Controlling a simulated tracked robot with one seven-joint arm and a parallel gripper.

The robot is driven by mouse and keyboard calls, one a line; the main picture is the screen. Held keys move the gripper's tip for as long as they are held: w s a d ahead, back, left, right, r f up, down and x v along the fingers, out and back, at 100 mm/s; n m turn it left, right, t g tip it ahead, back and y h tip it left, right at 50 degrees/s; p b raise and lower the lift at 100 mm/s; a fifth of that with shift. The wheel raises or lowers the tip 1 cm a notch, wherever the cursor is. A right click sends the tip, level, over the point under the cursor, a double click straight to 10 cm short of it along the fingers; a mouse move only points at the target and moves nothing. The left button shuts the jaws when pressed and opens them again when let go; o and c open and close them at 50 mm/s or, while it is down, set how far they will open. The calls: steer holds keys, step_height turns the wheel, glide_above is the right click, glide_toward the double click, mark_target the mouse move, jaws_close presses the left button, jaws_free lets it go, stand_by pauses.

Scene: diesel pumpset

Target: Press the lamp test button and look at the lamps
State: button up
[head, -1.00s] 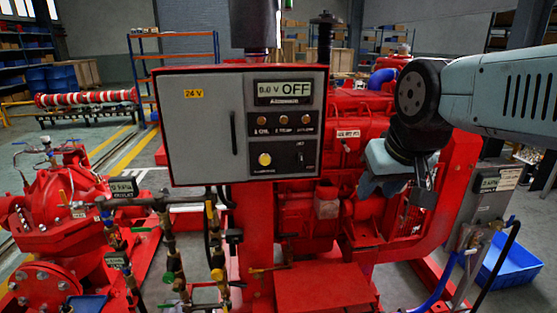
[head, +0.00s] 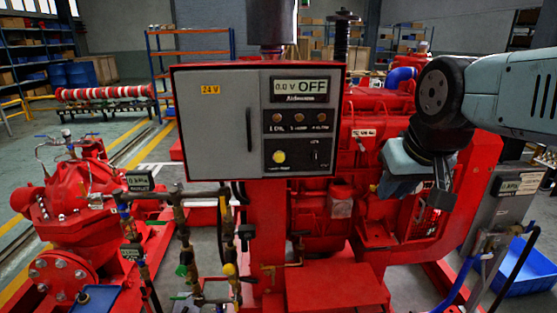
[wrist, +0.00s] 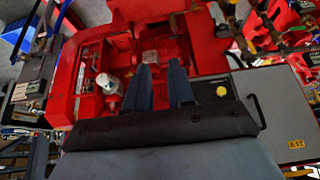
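The grey control panel (head: 212,130) with a red frame faces me in the head view. Its display (head: 300,88) reads 0.0 V and OFF. Three small round lamps (head: 299,118) sit in a row below it and look dull amber, not clearly lit. A yellow round button (head: 279,157) sits lower on the dark plate; its label is too small to read. The button also shows in the wrist view (wrist: 221,91), right of my fingers. My gripper (head: 396,190) hangs right of the panel, apart from it. In the wrist view its fingers (wrist: 161,72) are parted and empty.
The red engine (head: 365,150) lies behind and right of the panel. Red pump (head: 70,195) and upright pipes with valves (head: 185,245) stand at left and front. A grey box (head: 495,215) and blue crate (head: 525,270) are at right. A white object (wrist: 107,83) lies by the engine.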

jaws_close()
stand_by(1.4)
